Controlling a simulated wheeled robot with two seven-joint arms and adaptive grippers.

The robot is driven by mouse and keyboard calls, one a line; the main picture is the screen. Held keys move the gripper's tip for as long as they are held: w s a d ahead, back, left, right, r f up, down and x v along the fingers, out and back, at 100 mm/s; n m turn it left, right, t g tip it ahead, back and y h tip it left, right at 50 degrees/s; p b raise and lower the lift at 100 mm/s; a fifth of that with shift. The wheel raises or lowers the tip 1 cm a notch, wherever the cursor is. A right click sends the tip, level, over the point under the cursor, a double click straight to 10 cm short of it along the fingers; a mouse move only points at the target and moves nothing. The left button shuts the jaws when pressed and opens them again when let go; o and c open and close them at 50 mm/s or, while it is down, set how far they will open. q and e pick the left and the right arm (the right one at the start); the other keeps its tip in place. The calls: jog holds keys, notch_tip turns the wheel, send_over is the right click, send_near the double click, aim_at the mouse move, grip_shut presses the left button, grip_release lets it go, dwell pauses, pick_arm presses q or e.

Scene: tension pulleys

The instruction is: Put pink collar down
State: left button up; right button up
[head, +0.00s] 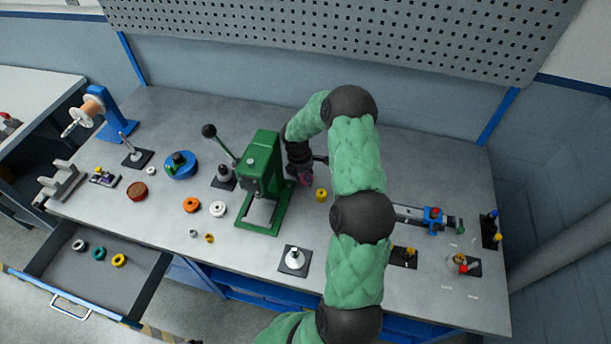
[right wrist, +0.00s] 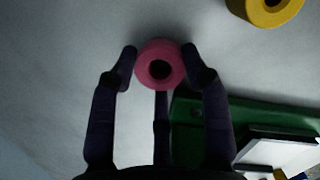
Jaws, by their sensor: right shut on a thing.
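The pink collar (right wrist: 160,65) is a small ring with a dark central hole, held between the fingers of my right gripper (right wrist: 160,72). In the head view the right gripper (head: 303,174) is low over the table (head: 370,275), just right of the green press (head: 262,185). A little of the pink collar shows there under the dark gripper. I cannot tell whether the collar touches the table. My left gripper is not in view.
A yellow collar (head: 321,195) stands close to the right gripper, and it also shows in the right wrist view (right wrist: 268,10). Orange (head: 191,205) and white (head: 217,209) rings lie left of the press. A drawer (head: 95,275) with several rings is open at the front left.

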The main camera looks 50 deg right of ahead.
aim_at(303, 178)
jog(key=o, duration=1.1)
jog(key=shift+o, duration=0.2)
jog(key=r, duration=0.5)
jog(key=a+r, duration=0.1)
jog(key=r, duration=0.1)
jog(key=shift+w+a+r+p, duration=0.1)
jog(key=shift+w+r+p, duration=0.15)
jog(key=shift+p, duration=0.05)
jog(key=shift+f, duration=0.15)
jog(key=f, duration=0.5)
jog(key=d+f, duration=0.1)
jog(key=f, duration=0.1)
jog(key=shift+s+f+b, duration=0.15)
jog(key=shift+s+b, duration=0.15)
jog(key=shift+d+r, duration=0.1)
jog(key=shift+r, duration=2.1)
